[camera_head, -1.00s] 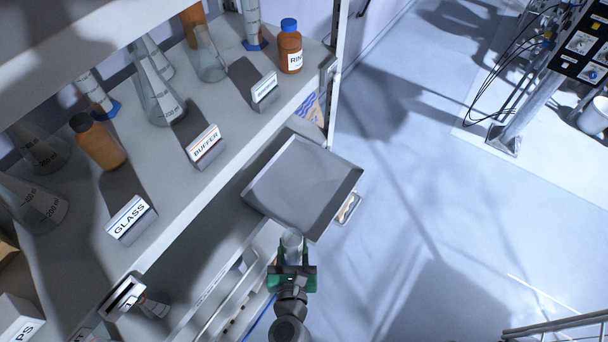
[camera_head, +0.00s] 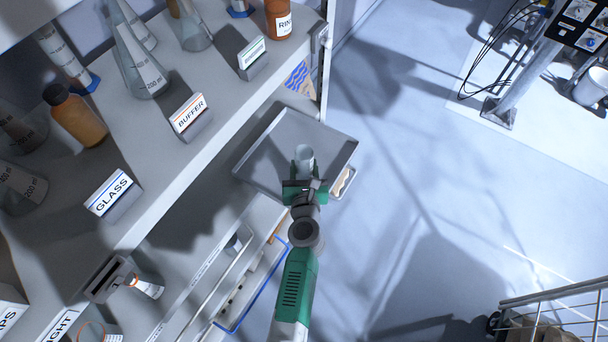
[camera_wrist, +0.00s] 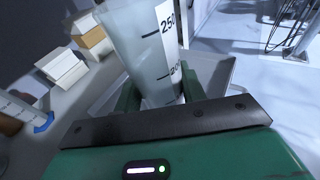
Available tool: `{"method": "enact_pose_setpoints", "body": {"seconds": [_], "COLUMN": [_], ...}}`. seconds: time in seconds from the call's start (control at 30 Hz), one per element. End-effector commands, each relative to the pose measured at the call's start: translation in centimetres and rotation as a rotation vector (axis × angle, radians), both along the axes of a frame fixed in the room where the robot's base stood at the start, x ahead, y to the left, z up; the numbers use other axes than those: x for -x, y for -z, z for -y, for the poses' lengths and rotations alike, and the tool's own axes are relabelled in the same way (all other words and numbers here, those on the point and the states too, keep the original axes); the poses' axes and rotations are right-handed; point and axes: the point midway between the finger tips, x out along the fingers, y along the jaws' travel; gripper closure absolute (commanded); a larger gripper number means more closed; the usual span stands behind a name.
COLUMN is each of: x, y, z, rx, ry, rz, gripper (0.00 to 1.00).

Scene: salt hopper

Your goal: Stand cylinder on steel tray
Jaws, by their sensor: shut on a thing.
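The clear graduated cylinder (camera_head: 304,158) is held by my gripper (camera_head: 304,180), its fingers shut on it. In the wrist view the cylinder (camera_wrist: 142,45) fills the upper middle, with "250" and "200" marks on a white strip, and my gripper (camera_wrist: 160,98) closes around its lower visible part. The steel tray (camera_head: 262,160) is a grey, rimmed, empty-looking tray beside the shelf. In the head view the cylinder overlaps the tray's right part. Its base is hidden, so I cannot tell whether it touches the tray. Part of the tray (camera_wrist: 218,72) shows behind the cylinder in the wrist view.
A shelf at left holds flasks, an orange bottle (camera_head: 76,116) and label holders marked BUFFER (camera_head: 190,116) and GLASS (camera_head: 113,194). A blue-edged bin (camera_head: 250,290) lies below the tray. A small tray (camera_head: 342,183) sits at the steel tray's right edge. Open floor lies right.

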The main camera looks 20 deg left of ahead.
Motion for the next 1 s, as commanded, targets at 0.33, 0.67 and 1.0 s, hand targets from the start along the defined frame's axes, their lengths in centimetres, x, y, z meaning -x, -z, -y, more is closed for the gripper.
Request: {"method": "enact_pose_setpoints", "body": {"seconds": [0.33, 0.67, 1.0], "x": [0.0, 0.1, 0.4], "y": [3.3, 3.6, 3.0], "z": [0.0, 0.0, 0.2], "rx": [0.0, 0.0, 0.001], "ry": [0.001, 0.0, 0.001], "rz": [0.001, 0.0, -0.001], "gripper": [0.83, 0.38, 0.38]}}
